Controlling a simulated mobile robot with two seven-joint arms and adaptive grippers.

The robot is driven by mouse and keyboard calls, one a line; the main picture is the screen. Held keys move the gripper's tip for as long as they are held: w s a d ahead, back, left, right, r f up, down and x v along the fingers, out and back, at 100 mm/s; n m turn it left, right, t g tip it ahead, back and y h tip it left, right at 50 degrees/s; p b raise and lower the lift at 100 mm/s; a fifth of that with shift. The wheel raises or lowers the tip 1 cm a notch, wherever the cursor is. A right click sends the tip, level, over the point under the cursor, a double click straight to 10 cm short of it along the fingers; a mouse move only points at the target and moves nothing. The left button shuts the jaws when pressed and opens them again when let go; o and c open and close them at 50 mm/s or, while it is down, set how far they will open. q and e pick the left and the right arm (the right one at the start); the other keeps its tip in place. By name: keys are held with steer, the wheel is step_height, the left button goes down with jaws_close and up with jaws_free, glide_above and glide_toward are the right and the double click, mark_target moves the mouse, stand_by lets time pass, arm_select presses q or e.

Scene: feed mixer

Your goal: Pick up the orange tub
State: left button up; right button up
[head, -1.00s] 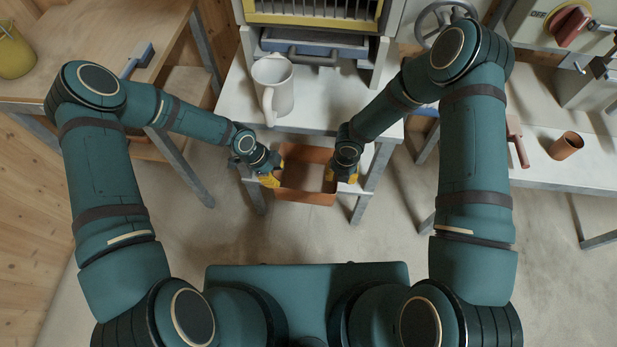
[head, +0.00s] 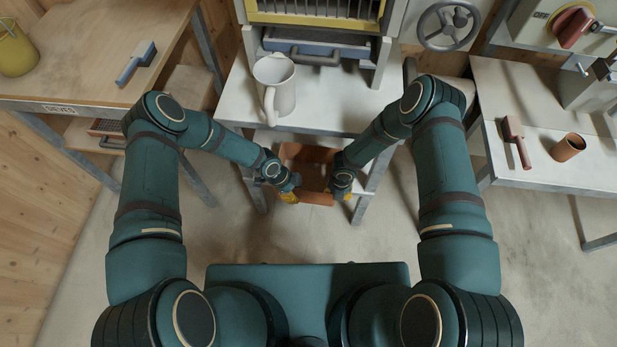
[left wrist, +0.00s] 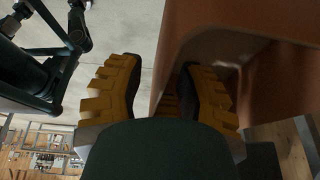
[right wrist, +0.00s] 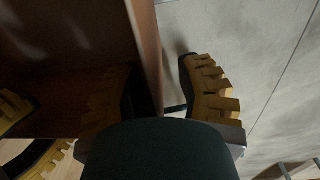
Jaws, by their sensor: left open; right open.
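My right gripper (head: 343,193) is at the tub's right side, also open. In the right wrist view the tub's wall (right wrist: 146,45) runs between its fingers, one outside and one dim on the inner side. I cannot tell whether the fingers touch the wall.
A white jug (head: 275,85) stands on the white table (head: 330,105) behind the tub. A wooden bench (head: 90,50) with a blue-handled brush (head: 137,62) is at left.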

arm_select(q)
steer(key=shift+d+f, duration=0.2)
steer(key=shift+f, duration=0.25)
arm_select(e)
steer(key=shift+f, duration=0.5)
arm_select(q)
jaws_close()
arm_select(e)
jaws_close()
